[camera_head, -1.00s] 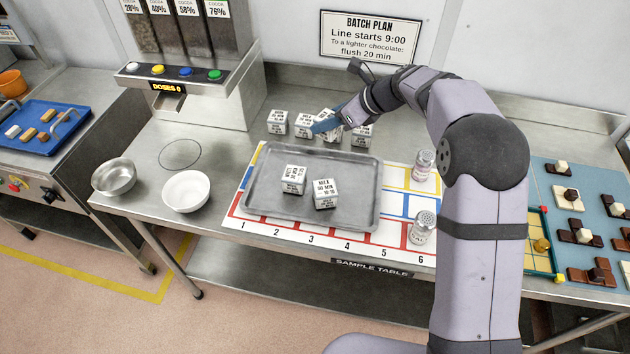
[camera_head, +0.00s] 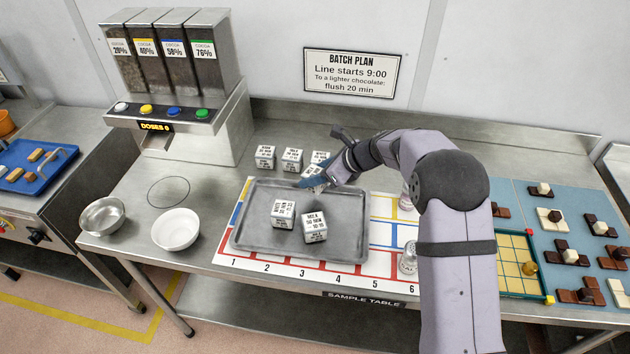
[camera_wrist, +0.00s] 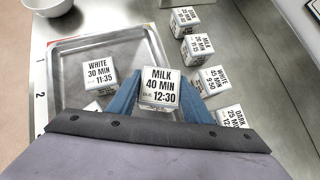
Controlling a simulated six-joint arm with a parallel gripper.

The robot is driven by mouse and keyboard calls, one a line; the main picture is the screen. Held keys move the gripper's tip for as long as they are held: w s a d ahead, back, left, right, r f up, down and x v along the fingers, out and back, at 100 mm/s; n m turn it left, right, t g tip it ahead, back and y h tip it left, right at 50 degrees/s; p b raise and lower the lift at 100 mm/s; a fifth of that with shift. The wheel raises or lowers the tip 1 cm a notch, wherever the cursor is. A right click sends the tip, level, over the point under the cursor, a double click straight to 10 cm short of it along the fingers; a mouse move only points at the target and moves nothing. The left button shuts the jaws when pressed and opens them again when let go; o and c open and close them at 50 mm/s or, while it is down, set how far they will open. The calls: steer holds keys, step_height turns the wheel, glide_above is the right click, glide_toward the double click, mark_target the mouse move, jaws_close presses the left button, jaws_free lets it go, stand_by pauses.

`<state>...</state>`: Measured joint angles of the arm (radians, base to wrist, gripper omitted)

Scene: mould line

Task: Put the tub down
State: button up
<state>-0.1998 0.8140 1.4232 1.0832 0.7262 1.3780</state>
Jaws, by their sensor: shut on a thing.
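My gripper (camera_head: 318,178) is shut on a white cube-shaped tub (camera_head: 312,174), held at the back edge of the tray in the head view. In the wrist view the tub (camera_wrist: 159,88) sits between the blue fingers, with a label reading "MILK 40 MIN 12:30". The metal tray (camera_head: 345,250) lies on the table. On it stand a "WHITE 30 MIN 11:35" tub (camera_wrist: 98,73), also in the head view (camera_head: 283,213), and a second tub (camera_head: 314,227) beside it. How high the held tub is above the tray is hard to tell.
Several more tubs (camera_head: 265,156) stand in a row behind the tray, close to the held tub. Two bowls (camera_head: 176,229) stand left of the tray. Shakers stand at its right, partly behind my arm.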

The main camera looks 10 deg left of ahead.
steer(key=shift+f, duration=1.35)
steer(key=shift+f, duration=0.1)
steer(key=shift+f, duration=0.25)
steer(key=o, duration=1.1)
steer(key=shift+r, duration=0.15)
steer(key=shift+r, duration=0.25)
steer(key=b+v, duration=0.2)
steer(key=v, duration=1)
steer(key=shift+d, duration=0.1)
